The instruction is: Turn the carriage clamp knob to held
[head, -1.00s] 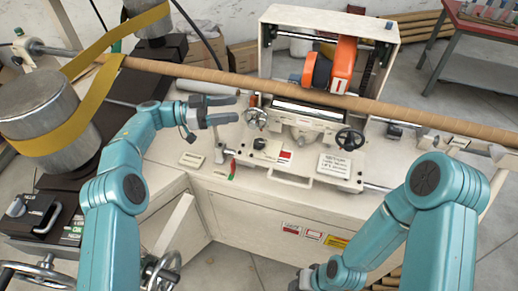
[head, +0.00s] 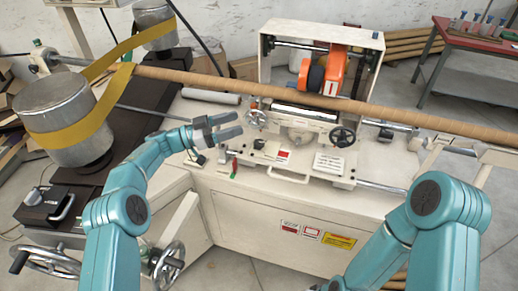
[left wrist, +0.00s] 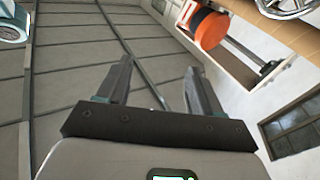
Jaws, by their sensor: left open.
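The carriage (head: 310,171) is a cream plate on the front of the winder, with white labels and a red mark. A small black knob (head: 259,143), which looks like the clamp knob, stands at its left end; its setting is too small to read. My left gripper (head: 238,124) is open and empty, left of and above that knob in the head view, apart from it. In the left wrist view its two fingers (left wrist: 157,92) are spread with nothing between them, and the knob is not seen. My right gripper is out of view; only its arm shows.
A long brown tube (head: 200,77) crosses behind. An orange wheel (head: 335,75) stands in the back frame; it also shows in the left wrist view (left wrist: 210,29). Yellow belt (head: 72,137) loops at left.

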